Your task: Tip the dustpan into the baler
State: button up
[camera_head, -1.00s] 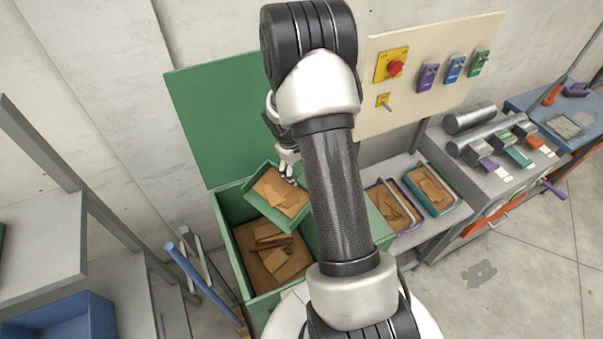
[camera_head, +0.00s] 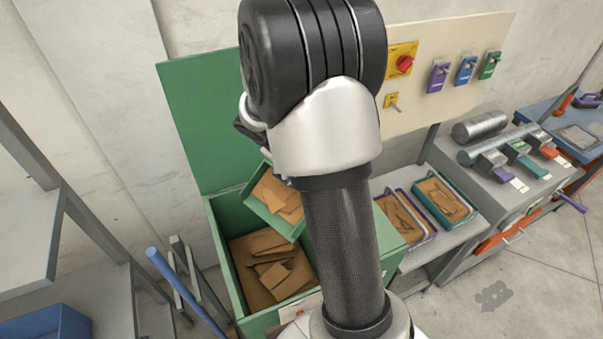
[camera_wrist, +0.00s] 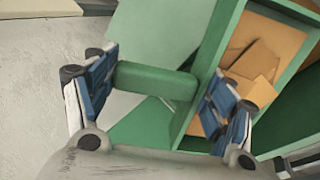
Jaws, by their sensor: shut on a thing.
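The green dustpan (camera_head: 264,214) holds brown cardboard pieces and is over the back of the open green baler (camera_head: 262,322). More cardboard (camera_head: 270,262) lies inside the baler. In the head view, my arm covers the dustpan's right side and my gripper. In the wrist view, my gripper (camera_wrist: 160,90) is shut on the dustpan's green handle (camera_wrist: 155,79). Cardboard (camera_wrist: 262,70) shows in the pan there. The pan looks tilted, but its pieces are still inside.
The baler's green lid (camera_head: 205,115) stands open against the wall. A panel with a red knob (camera_head: 404,64) is behind my arm. Two trays of cardboard (camera_head: 440,200) are on a shelf to the right. A blue pole (camera_head: 178,285) leans at the left.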

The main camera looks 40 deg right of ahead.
jog(key=shift+a+r+h+b, duration=0.3)
jog(key=shift+a+h+b, duration=0.3)
jog(key=shift+b, duration=0.8)
jog(key=shift+a+r+h+b, duration=0.3)
jog(key=shift+a+h+b, duration=0.3)
jog(key=shift+b, duration=0.75)
jog(key=a+r+h+b, duration=0.2)
jog(key=a+h+b, duration=0.2)
jog(key=a+b, duration=0.1)
jog(key=s+a+r+t+h+b, duration=0.1)
jog(key=a+r+h+b, duration=0.2)
jog(key=a+b, duration=0.2)
jog(key=shift+s+a+r+h+b, duration=0.3)
jog(key=shift+h+b, duration=0.1)
jog(key=shift+b, duration=0.55)
